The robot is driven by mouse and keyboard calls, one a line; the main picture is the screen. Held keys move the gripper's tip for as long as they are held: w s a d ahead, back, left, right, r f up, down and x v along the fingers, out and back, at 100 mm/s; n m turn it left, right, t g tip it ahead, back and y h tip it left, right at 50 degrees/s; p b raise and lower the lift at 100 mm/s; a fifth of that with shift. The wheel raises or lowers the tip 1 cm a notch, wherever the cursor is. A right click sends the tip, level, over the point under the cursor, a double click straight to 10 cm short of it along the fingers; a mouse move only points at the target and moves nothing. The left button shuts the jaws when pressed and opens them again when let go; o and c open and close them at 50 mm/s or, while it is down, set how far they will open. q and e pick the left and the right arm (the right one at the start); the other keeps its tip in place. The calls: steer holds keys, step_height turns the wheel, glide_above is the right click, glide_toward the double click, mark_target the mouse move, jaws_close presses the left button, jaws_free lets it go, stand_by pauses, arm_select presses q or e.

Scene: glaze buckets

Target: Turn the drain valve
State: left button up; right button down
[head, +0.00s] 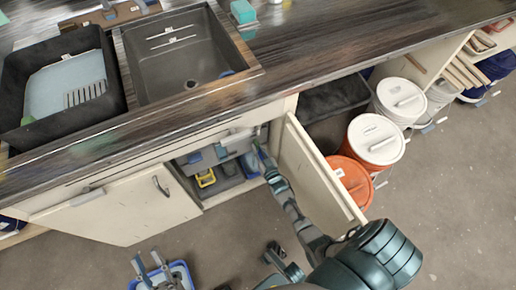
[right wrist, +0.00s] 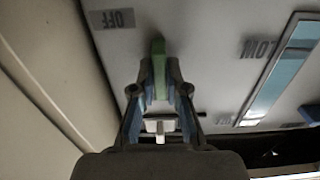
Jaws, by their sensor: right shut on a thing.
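The drain valve's green handle (right wrist: 159,68) shows in the right wrist view, upright between my fingertips, in front of a pale panel. My right gripper (right wrist: 159,88) is shut on this handle. In the head view my right arm reaches into the open cabinet under the sink, and the right gripper (head: 258,148) is small there; the valve body is hidden.
Open cabinet doors stand left (head: 115,208) and right (head: 318,172) of my right arm. The sink (head: 185,60) is above. Orange buckets with white lids (head: 375,138) stand at the right. The panel carries an OFF label (right wrist: 112,18) and a blue gauge strip (right wrist: 285,65).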

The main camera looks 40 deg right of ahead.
steer(key=shift+s+a+f, duration=0.15)
steer(key=shift+s+f, duration=0.1)
steer(key=shift+f, duration=0.25)
steer(key=c, duration=1.2)
jaws_free()
steer(key=shift+w, duration=0.1)
steer(key=shift+r, duration=0.2)
steer(key=shift+r, duration=0.1)
steer(key=v, duration=1.1)
steer(key=shift+s+a, duration=0.15)
steer(key=shift+s, duration=0.25)
